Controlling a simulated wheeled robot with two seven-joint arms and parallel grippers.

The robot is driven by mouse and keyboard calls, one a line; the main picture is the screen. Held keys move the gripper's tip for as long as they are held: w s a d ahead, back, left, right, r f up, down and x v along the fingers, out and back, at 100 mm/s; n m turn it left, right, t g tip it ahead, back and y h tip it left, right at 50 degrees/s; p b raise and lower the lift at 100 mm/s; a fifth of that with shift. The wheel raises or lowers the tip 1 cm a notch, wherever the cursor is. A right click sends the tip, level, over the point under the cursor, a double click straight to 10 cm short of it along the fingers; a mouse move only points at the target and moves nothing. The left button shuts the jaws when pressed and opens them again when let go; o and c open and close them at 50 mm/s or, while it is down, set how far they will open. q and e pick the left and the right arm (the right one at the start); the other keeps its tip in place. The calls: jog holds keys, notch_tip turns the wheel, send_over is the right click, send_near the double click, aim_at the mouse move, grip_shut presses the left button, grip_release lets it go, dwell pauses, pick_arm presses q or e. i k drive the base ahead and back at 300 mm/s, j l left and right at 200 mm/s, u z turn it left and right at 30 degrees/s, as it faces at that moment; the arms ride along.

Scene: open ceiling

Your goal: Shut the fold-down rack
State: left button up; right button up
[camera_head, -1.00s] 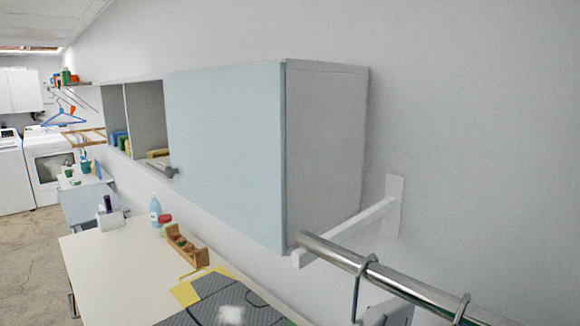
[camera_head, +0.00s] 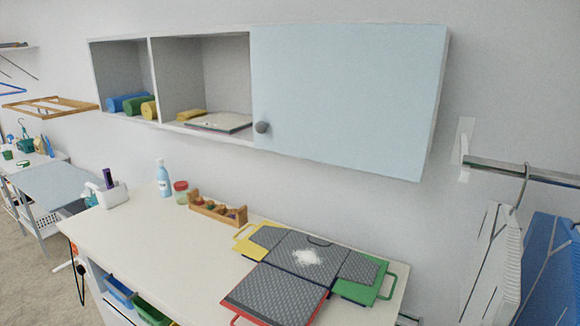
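A wooden rack (camera_head: 50,107) with a slatted frame sticks out from the wall at the left, roughly level, left of the wall cabinet. It looks folded down. Its left end is near the picture's edge, and its hinges are too small to make out. Neither of my grippers shows in the head view.
A wall cabinet (camera_head: 345,95) with a pale blue door hangs over a white counter (camera_head: 150,240). The counter holds a blue bottle (camera_head: 164,178), a wooden holder (camera_head: 217,211) and grey mats (camera_head: 275,292). A rail (camera_head: 525,172) with hanging boards is at right. Floor shows at lower left.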

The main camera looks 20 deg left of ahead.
aim_at(59, 114)
jog(key=j+u, duration=0.1)
jog(key=j, duration=0.4)
jog(key=i+j+u, duration=0.1)
jog(key=j, duration=0.4)
jog(key=j+u, duration=0.1)
jog(key=j, duration=0.4)
jog(key=i+j+u, duration=0.1)
jog(key=j, duration=0.35)
jog(key=i+j+u, duration=0.1)
jog(key=j, duration=0.4)
jog(key=i, duration=0.05)
